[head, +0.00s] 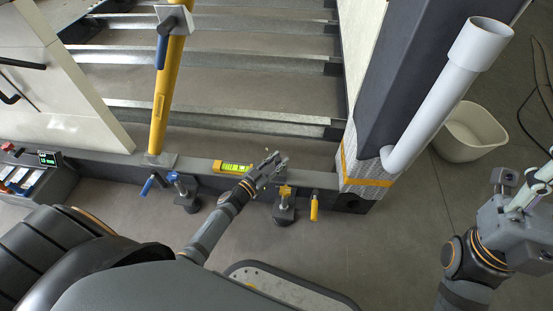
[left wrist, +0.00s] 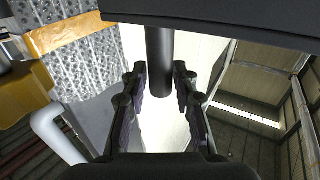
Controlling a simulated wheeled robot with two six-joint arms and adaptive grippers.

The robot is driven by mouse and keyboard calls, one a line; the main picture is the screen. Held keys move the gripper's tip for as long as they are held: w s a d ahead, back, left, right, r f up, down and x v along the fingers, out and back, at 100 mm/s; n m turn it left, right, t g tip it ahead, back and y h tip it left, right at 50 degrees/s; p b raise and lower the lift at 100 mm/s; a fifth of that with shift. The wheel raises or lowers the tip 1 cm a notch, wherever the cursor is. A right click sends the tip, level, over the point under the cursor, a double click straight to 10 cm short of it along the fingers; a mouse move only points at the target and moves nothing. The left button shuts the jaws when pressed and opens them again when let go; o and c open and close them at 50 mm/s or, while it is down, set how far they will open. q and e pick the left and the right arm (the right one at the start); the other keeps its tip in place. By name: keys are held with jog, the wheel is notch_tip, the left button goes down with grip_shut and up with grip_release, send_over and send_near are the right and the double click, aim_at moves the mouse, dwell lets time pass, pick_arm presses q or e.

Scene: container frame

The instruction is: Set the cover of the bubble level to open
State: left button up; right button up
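The bubble level (head: 232,167) is a small yellow block with a bright green vial, lying on the dark front beam of the frame in the head view. The vial shows from above; I cannot make out the cover as a separate part. My left gripper (head: 271,165) is just right of the level, over the beam, apart from the level. In the left wrist view its two fingers (left wrist: 164,88) stand apart with a gap between them; the level is not recognisable there. My right gripper (head: 535,190) is at the far right edge, far from the level; its fingers are unclear.
A yellow post with a blue handle (head: 162,95) stands left of the level. A grey pipe (head: 440,100) and white tub (head: 468,132) are at right. The floor in front is partly clear.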

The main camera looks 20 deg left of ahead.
pick_arm(q)
jog(key=shift+o, duration=1)
jog(key=shift+w+r, duration=0.1)
jog(key=v, duration=1.2)
